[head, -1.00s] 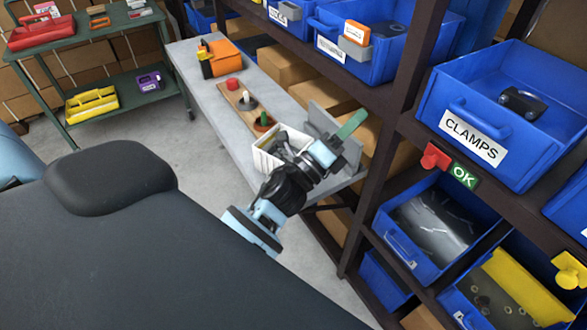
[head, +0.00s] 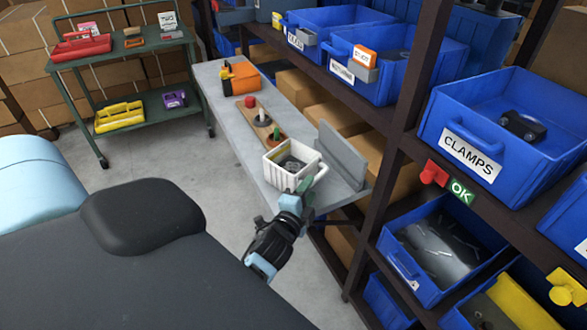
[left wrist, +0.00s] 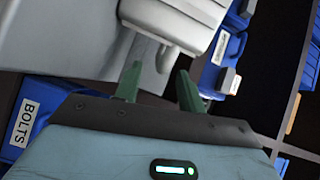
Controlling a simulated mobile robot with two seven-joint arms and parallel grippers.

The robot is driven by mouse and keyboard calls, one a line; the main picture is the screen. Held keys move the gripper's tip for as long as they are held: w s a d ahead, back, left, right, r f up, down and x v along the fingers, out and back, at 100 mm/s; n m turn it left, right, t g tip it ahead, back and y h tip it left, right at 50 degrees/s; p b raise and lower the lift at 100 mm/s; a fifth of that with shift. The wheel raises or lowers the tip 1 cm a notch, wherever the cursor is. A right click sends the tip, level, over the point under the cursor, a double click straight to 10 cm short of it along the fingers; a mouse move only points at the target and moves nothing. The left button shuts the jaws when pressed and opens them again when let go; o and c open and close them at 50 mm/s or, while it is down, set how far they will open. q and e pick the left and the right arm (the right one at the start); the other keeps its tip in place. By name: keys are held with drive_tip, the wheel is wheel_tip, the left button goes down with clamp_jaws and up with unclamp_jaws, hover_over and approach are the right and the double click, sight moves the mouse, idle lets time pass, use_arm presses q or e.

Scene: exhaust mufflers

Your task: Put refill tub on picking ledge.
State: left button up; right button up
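The white refill tub (head: 272,172), with grey parts inside, stands upright on the grey picking ledge (head: 228,122), near its front end. Its handle sticks out toward my left gripper (head: 309,187), which is at the tub's near right side. In the left wrist view the green fingers (left wrist: 158,74) are apart with nothing clamped between them. The tub (left wrist: 182,18) and its handle show just beyond the fingertips, and the ledge (left wrist: 60,40) is beside it. My right gripper is not in view.
A peg board (head: 262,121) and an orange toolbox (head: 242,77) stand farther back on the ledge. An upright grey plate (head: 342,154) is right of the tub. Shelving with blue bins (head: 472,180) bounds the right. A green cart (head: 120,57) stands at back left.

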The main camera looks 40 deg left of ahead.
sight(316, 177)
use_arm(q)
drive_tip(key=shift+x, duration=2.95)
clamp_jaws()
drive_tip(key=shift+r, duration=0.1)
